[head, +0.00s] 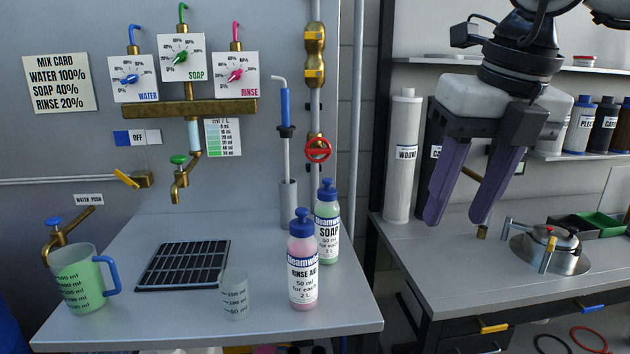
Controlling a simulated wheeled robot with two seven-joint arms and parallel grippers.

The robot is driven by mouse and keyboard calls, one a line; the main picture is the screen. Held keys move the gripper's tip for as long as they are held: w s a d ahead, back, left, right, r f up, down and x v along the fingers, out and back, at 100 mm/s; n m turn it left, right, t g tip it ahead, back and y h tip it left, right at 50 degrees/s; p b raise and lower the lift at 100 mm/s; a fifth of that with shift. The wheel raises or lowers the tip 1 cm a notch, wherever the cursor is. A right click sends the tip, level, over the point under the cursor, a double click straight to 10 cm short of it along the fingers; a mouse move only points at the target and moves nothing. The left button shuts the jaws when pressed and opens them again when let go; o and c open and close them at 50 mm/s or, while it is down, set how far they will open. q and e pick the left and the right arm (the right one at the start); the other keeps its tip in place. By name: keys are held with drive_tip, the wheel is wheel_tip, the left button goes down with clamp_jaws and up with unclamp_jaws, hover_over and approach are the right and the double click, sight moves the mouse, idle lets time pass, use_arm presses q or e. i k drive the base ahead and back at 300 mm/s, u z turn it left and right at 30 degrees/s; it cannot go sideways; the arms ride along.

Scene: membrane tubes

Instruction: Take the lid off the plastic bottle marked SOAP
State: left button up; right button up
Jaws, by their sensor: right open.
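My left gripper is not in view.
A jug (78,280) of green liquid, a drain grate (183,265) and a small clear beaker (234,295) stand on the left counter. A pipe (357,100) and a gap separate the counters. A white WOUND cylinder (403,160) and a lidded metal vessel (550,246) are at right.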

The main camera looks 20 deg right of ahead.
sight(327, 194)
drive_tip(key=i, duration=1.15)
